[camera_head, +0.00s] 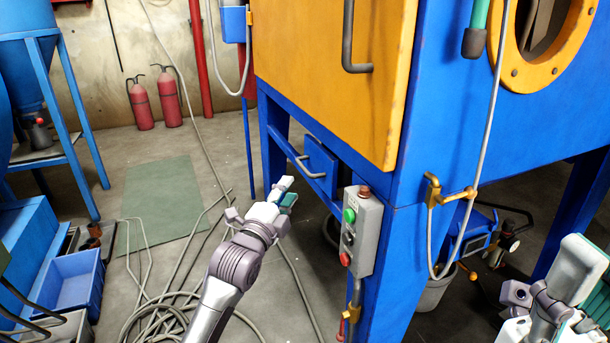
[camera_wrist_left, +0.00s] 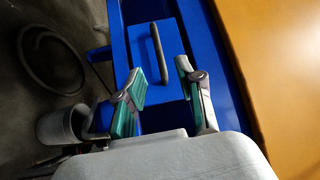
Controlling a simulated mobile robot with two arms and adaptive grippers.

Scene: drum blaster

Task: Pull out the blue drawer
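The blue drawer (camera_head: 321,165) is a small blue box front under the orange door of the blue cabinet, with a grey bar handle (camera_head: 306,168). In the left wrist view the drawer (camera_wrist_left: 174,50) lies ahead of the fingers, and its handle (camera_wrist_left: 160,54) shows between them in the picture. My left gripper (camera_head: 287,191) is in front of and below the drawer in the head view. In the left wrist view the left gripper (camera_wrist_left: 160,84) is open and empty, apart from the handle. My right gripper (camera_head: 590,290) is at the lower right, partly cut off; its fingers are unclear.
The orange door (camera_head: 325,65) hangs above the drawer. A grey control box (camera_head: 361,230) with buttons is fixed to the cabinet leg right of the drawer. Cables (camera_head: 165,310) lie coiled on the floor. A grey bucket (camera_head: 436,290) stands under the cabinet.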

